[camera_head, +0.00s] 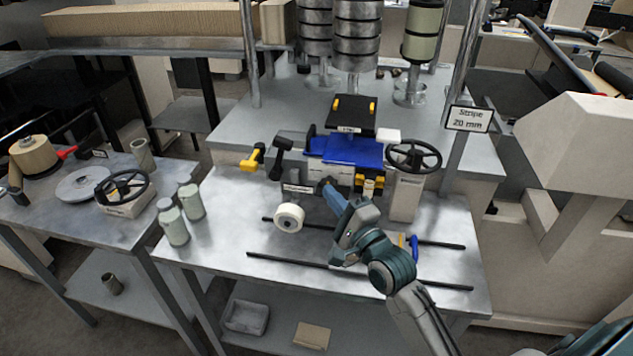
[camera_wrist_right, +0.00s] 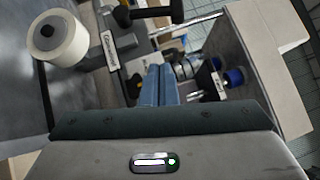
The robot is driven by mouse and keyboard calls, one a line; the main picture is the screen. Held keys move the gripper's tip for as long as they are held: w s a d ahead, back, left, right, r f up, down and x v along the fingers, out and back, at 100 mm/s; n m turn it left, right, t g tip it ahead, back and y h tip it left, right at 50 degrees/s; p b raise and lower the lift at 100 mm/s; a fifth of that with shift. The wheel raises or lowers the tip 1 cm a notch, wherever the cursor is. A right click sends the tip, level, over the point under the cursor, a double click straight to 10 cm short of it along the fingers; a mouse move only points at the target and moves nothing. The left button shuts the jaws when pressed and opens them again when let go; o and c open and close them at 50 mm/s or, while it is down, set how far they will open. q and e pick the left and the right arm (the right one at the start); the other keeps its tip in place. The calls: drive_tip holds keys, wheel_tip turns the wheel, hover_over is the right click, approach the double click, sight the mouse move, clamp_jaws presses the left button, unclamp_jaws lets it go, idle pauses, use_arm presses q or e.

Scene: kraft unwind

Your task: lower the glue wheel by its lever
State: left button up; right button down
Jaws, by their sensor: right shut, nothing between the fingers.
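The white wheel (camera_head: 289,217), which looks like the glue wheel, hangs at the front left of the machine. It also shows at the upper left of the wrist view (camera_wrist_right: 58,38). A black-handled lever (camera_head: 281,146) stands up above it; a black handle (camera_wrist_right: 145,14) shows at the top of the wrist view. I cannot tell for certain which handle moves the wheel. My right gripper (camera_head: 327,188) is shut and empty in front of the machine, right of the wheel. In the wrist view its blue fingers (camera_wrist_right: 160,70) are together, apart from the black handle. My left gripper is out of view.
A yellow handle (camera_head: 251,158) sits left of the black lever. A black handwheel (camera_head: 414,156) is at the right. Two dark rails (camera_head: 350,272) cross the metal table (camera_head: 225,245). Grey-green bottles (camera_head: 174,226) stand at its left edge.

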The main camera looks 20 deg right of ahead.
sight(282, 157)
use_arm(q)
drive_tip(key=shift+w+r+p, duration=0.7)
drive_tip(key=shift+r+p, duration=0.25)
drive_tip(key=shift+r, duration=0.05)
use_arm(e)
drive_tip(key=a+x, duration=0.2)
drive_tip(key=x, duration=0.9)
drive_tip(key=shift+a+r, duration=0.35)
drive_tip(key=shift+a, duration=0.1)
drive_tip(key=shift+w, duration=0.1)
